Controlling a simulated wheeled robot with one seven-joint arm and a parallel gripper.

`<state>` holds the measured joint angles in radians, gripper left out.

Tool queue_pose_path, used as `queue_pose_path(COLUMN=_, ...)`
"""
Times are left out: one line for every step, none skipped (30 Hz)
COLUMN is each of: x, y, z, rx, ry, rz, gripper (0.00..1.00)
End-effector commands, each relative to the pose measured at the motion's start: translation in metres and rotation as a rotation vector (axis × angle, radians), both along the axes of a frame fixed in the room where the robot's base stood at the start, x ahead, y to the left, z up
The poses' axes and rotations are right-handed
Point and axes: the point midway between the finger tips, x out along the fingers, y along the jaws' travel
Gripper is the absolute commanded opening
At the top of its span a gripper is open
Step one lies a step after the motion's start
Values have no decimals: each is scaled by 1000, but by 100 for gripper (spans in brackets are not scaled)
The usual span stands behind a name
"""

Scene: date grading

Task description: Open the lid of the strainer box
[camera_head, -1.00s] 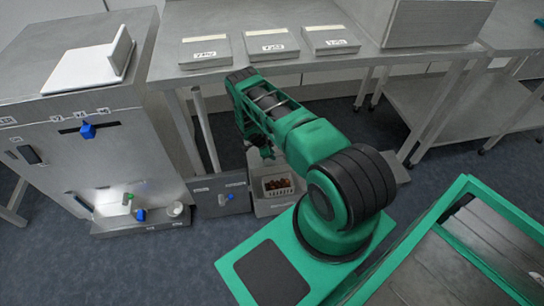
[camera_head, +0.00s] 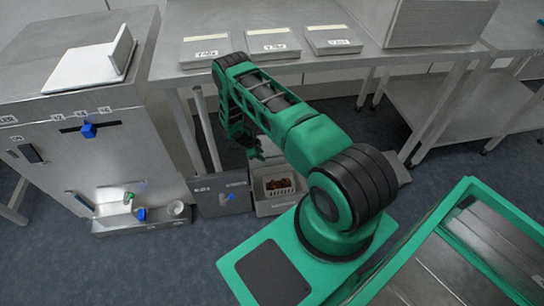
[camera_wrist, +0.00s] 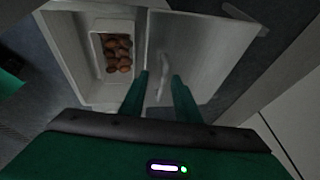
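The strainer box (camera_head: 268,209) stands on the floor under the table, with a white basket (camera_head: 279,194) of brown dates showing in its open part. In the wrist view the basket (camera_wrist: 100,62) sits at the left of the box. To its right is a pale panel (camera_wrist: 210,48) with a raised white handle (camera_wrist: 163,66), seemingly the lid. I cannot tell its exact tilt. My gripper (camera_wrist: 162,76) is open, its two green fingers on either side of the handle, with gaps showing. In the head view my gripper (camera_head: 256,153) is above the box's back, its fingertips unclear.
A grey box (camera_head: 215,207) with a blue knob stands just left of the strainer box. A metal cabinet (camera_head: 90,165) is further left. The steel table (camera_head: 290,68) above carries several labelled trays close to my arm. Floor (camera_head: 150,260) in front is clear.

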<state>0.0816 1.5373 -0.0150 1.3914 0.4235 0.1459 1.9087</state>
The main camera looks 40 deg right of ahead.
Motion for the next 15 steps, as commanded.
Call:
queue_pose_path(x=1, y=13, z=0, rx=2, ry=0, rz=2, gripper=29)
queue_pose_path(x=0, y=18, z=0, rx=1, ry=1, rz=1, gripper=29)
queue_pose_path(x=-1, y=25, z=0, rx=1, ry=2, rz=0, gripper=29)
queue_pose_path(x=-2, y=30, z=-1, rx=1, ry=3, rz=1, gripper=29)
queue_pose_path(x=-2, y=36, z=-1, rx=2, ry=4, rz=0, gripper=29)
queue_pose_path(x=-3, y=41, z=-1, rx=2, ry=4, rz=0, gripper=29)
queue_pose_path(x=-3, y=44, z=-1, rx=1, ry=5, rz=-1, gripper=29)
queue_pose_path(x=-4, y=48, z=-1, rx=1, ry=5, rz=-2, gripper=29)
queue_pose_path(x=-4, y=52, z=-2, rx=1, ry=5, rz=-4, gripper=29)
queue_pose_path(x=-4, y=54, z=-2, rx=2, ry=6, rz=-4, gripper=29)
queue_pose_path(x=-4, y=57, z=-2, rx=2, ry=6, rz=-5, gripper=29)
queue_pose_path(x=-5, y=59, z=-2, rx=2, ry=6, rz=-5, gripper=29)
queue_pose_path(x=-5, y=60, z=-2, rx=1, ry=7, rz=-5, gripper=29)
queue_pose_path(x=-5, y=61, z=-2, rx=1, ry=7, rz=-5, gripper=29)
queue_pose_path(x=-5, y=62, z=-2, rx=1, ry=8, rz=-6, gripper=29)
